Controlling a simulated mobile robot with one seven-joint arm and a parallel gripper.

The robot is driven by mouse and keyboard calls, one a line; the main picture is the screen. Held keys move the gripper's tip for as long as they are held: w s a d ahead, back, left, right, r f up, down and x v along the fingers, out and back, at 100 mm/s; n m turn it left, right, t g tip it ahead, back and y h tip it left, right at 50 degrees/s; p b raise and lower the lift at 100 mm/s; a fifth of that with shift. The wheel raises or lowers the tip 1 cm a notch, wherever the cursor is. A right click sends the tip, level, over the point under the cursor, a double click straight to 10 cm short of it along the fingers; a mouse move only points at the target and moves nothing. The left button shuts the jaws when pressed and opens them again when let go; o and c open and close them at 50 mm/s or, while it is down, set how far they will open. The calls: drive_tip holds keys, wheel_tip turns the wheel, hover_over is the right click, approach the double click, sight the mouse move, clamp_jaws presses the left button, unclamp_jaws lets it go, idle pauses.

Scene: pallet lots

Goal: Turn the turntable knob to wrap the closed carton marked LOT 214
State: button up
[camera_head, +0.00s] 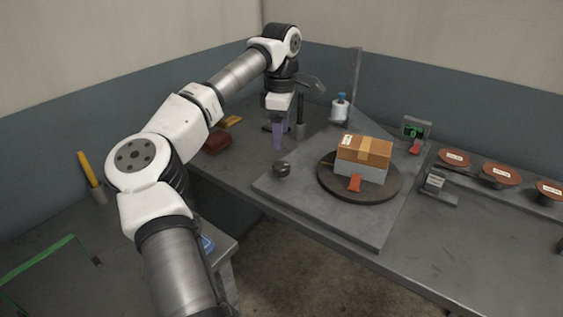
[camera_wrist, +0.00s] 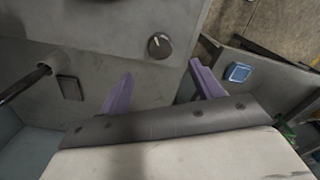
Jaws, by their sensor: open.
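A brown carton (camera_head: 367,149) with a tape strip and a white label sits on the round dark turntable (camera_head: 330,187). The label is too small to read. The carton's lower part looks pale grey, and an orange tag (camera_head: 354,183) hangs at its front. The dark round knob (camera_head: 282,169) stands on the grey base plate, left of the turntable. It also shows in the wrist view (camera_wrist: 159,45), with a pale mark on top. My gripper (camera_head: 278,145) has purple fingers, open and empty, pointing down behind the knob and apart from it. In the wrist view my gripper (camera_wrist: 161,70) has the knob beyond its fingertips.
A post with a white roll (camera_head: 341,108) stands behind the turntable. A green-lit display (camera_head: 413,131) is to the right, with several red-brown discs (camera_head: 500,174) farther right. A small grey block (camera_head: 435,182) stands nearby. A dark red object (camera_head: 215,141) lies left of my gripper.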

sight(281, 165)
wheel_tip(281, 165, down, 10)
drive_tip(key=shift+r+p, duration=0.2)
drive_tip(key=shift+p, duration=0.35)
drive_tip(key=shift+c, duration=0.4)
drive_tip(key=c, duration=0.9)
drive_tip(key=shift+n, duration=0.4)
drive_tip(key=n, duration=0.5)
drive_tip(key=shift+b, duration=0.35)
drive_tip(key=n, duration=0.6)
drive_tip(key=shift+n+b, duration=0.4)
drive_tip(key=n+b, duration=0.1)
drive_tip(key=n, duration=0.5)
drive_tip(key=n+b, duration=0.1)
drive_tip(key=n, duration=0.5)
